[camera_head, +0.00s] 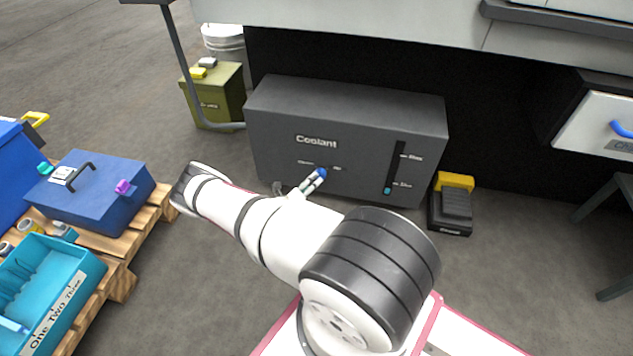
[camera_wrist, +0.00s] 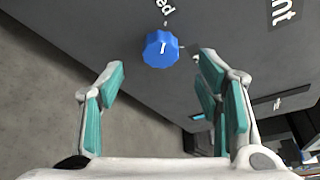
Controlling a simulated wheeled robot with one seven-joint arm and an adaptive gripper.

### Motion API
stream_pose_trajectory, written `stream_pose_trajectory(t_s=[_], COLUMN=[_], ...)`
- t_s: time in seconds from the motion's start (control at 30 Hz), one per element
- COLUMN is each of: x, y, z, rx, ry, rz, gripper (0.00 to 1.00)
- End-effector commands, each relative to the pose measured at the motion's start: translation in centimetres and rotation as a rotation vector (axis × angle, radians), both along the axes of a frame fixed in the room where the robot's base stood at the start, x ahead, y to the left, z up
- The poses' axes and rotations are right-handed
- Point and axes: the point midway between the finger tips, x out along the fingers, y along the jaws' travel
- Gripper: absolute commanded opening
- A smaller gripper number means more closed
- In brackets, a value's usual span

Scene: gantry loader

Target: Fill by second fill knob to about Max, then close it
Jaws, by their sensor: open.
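The dark grey coolant tank (camera_head: 280,115) stands on the floor ahead. A blue fill knob (camera_head: 322,173) is on its front, between small labels that are hard to read. In the wrist view the knob (camera_wrist: 160,48) shows a white mark, beside lettering ending in "ed". The level gauge (camera_head: 396,165) has Max near its top and Min low down; a short teal level shows at the bottom, near Min. My gripper (camera_head: 312,183) is open in front of the knob. In the wrist view my gripper (camera_wrist: 161,72) has its teal-padded fingers apart, with the knob beyond the tips, untouched.
A black and yellow pedal (camera_head: 452,205) sits right of the tank, and an olive box (camera_head: 215,95) left of it. A blue toolbox (camera_head: 90,195) and a teal bin (camera_head: 85,270) stand on a pallet at left. The floor between pallet and tank is clear.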

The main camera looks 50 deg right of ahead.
Motion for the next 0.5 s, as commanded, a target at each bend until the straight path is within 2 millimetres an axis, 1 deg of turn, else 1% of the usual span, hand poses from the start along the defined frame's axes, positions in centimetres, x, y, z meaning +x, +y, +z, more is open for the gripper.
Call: stream_pose_trajectory(t_s=[0.03, 0.2, 0.3, 0.5], x=[0.0, 0.2, 0.3, 0.4], y=[-1.0, -3.5, -4.4, -5.2], z=[-0.5, -0.9, -1.1, -1.1], rx=[0.001, 0.000, 0.001, 0.001], ry=[-0.002, -0.003, -0.002, -0.002], rz=[-0.004, -0.002, -0.001, -0.001], gripper=[0.59, 0.59, 0.59, 0.59])
